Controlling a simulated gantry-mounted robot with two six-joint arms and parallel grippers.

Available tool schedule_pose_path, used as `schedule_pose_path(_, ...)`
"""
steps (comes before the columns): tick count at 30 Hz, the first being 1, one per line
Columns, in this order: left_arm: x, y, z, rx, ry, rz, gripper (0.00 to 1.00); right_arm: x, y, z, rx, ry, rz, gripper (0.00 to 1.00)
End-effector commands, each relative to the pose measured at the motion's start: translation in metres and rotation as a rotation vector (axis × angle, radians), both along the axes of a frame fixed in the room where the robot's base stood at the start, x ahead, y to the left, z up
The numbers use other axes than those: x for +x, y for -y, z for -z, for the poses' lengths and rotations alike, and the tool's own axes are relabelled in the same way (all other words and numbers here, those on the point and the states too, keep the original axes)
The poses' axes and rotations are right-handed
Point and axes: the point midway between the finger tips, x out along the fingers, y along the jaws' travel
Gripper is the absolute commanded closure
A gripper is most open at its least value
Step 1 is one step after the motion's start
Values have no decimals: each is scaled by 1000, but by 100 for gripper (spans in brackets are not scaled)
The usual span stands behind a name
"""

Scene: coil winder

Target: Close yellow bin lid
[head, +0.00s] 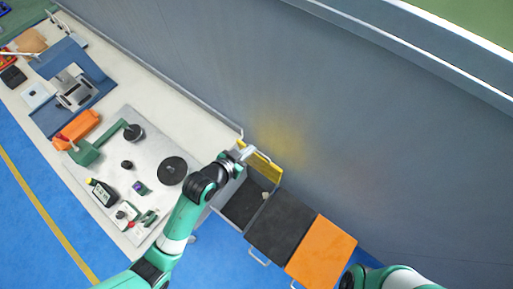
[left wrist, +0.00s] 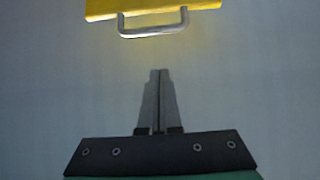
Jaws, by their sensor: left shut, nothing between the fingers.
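The yellow bin lid (head: 262,168) stands raised at the wall side of its open bin (head: 241,202), whose dark inside shows. The lid's edge and its grey handle (left wrist: 153,25) show at the top of the left wrist view. My left gripper (head: 246,153) is shut and empty, close to the raised lid in the head view. In the left wrist view its fingertips (left wrist: 160,72) point toward the wall below the handle, apart from it. My right gripper is out of the picture; only part of my right arm shows at the bottom right.
A bin with a black lid (head: 282,229) and one with an orange lid (head: 321,252) stand beside the open bin, both shut. The bench (head: 112,160) on the left holds tools and a black disc (head: 172,170). The grey wall (head: 340,130) rises behind the bins.

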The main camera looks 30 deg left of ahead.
Motion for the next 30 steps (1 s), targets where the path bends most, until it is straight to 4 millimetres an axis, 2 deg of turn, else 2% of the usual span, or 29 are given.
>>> schedule_pose_path(5, 17, 3, 17, 0, 2, 1, 100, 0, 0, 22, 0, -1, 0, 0)
schedule_pose_path(12, 58, 10, 49, 0, 1, 1, 100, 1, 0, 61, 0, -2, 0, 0)
schedule_pose_path(16, 80, 13, 60, 0, 0, 1, 100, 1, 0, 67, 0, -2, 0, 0)
schedule_pose_path(18, 67, 11, 60, 0, -3, 0, 100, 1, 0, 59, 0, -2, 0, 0)
schedule_pose_path(22, 50, 8, 64, 0, -1, 0, 100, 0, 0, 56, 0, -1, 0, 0)
schedule_pose_path(30, 41, 7, 67, 0, 2, 1, 100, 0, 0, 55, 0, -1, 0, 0)
